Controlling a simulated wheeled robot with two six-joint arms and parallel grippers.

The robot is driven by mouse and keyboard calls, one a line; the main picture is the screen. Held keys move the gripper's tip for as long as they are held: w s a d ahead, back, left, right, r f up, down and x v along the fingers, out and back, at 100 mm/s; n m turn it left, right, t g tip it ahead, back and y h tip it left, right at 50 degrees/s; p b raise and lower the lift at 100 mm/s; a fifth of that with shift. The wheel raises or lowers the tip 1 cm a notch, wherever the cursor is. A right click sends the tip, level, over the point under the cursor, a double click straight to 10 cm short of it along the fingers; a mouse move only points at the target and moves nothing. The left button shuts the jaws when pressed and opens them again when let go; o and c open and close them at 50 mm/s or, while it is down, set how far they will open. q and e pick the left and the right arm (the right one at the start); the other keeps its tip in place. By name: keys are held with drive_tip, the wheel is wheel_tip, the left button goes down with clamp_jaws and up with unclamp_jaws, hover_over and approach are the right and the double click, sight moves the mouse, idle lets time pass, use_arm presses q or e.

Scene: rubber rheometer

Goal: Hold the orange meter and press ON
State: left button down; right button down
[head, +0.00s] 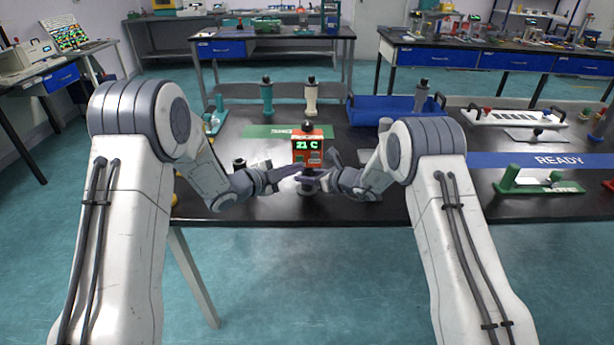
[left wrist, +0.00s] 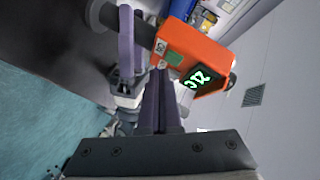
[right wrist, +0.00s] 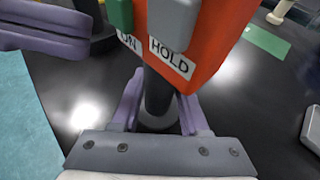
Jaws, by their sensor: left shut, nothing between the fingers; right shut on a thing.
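The orange meter (head: 308,151) stands upright at the table's front, its lit screen reading 21 C. It also shows in the left wrist view (left wrist: 185,45). In the right wrist view its body (right wrist: 212,45) carries ON and HOLD labels, with a green button (right wrist: 121,14) above ON. My right gripper (right wrist: 157,105) is shut on the meter's dark handle (right wrist: 157,85), below the orange body. My left gripper (left wrist: 162,80) is shut and empty, its tips close to the meter's front; in the right wrist view its fingers are left of the green button, apart from it.
Behind the meter stand a teal bottle (head: 267,96) and a cream bottle (head: 311,97). A blue tray (head: 378,110) lies to their right. A green stand (head: 540,181) and a READY strip (head: 500,160) are at the right. The table's front edge is just below my grippers.

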use_arm(q)
drive_tip(key=shift+s, duration=0.1)
drive_tip(key=s, duration=0.5)
drive_tip(key=shift+s, duration=0.4)
use_arm(e)
drive_tip(key=shift+c, duration=1.7)
unclamp_jaws()
